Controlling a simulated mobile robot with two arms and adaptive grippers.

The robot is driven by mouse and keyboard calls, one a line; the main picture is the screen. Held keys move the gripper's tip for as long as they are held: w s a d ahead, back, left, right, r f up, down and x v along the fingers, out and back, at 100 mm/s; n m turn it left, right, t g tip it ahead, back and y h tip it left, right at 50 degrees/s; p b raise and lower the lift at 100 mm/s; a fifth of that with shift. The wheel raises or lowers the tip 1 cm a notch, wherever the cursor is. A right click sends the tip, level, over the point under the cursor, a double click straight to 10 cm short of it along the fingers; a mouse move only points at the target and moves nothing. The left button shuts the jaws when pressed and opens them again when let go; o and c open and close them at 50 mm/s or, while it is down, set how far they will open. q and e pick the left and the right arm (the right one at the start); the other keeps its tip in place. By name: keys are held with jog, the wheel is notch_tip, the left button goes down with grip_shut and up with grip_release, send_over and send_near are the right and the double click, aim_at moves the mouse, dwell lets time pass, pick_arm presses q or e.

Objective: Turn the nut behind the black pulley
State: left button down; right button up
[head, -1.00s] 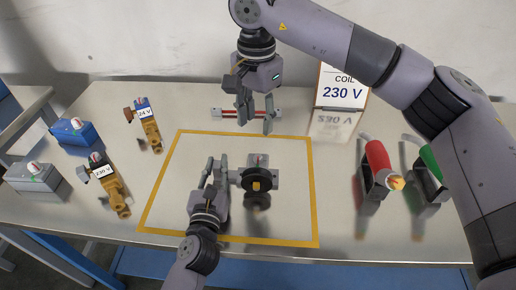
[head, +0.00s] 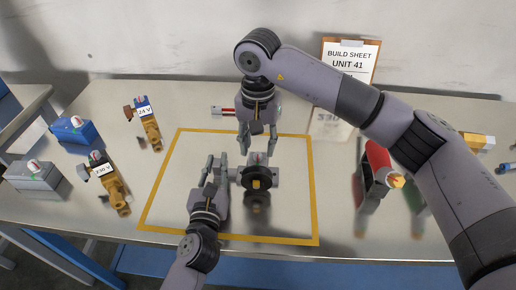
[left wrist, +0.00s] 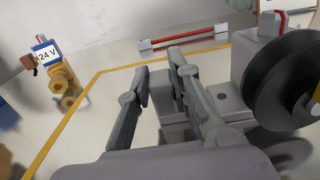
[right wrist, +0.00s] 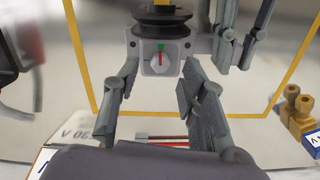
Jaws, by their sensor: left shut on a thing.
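A grey unit (head: 246,170) with a black pulley (head: 257,186) on its front stands inside the yellow outline. Its back face (right wrist: 163,60), in the right wrist view, carries a red pointer and a green mark; which part is the nut is unclear. My left gripper (head: 216,165) is shut on the unit's left side; it also shows in the right wrist view (right wrist: 238,45). My right gripper (head: 258,147) reaches down from above behind the unit. Its fingers are apart (right wrist: 160,90), on either side below the back face, with nothing visible between them.
Brass valves labelled 24 V (head: 149,132) and 230 V (head: 112,185) lie left, near blue (head: 75,132) and grey (head: 35,178) boxes. A red-handled tool (head: 377,170) is at right. A red bar (head: 222,111) lies behind the unit. A build sheet (head: 347,62) stands at the back.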

aim_at(258, 156)
jog(key=shift+f, duration=1.1)
jog(key=shift+c, duration=0.5)
grip_shut()
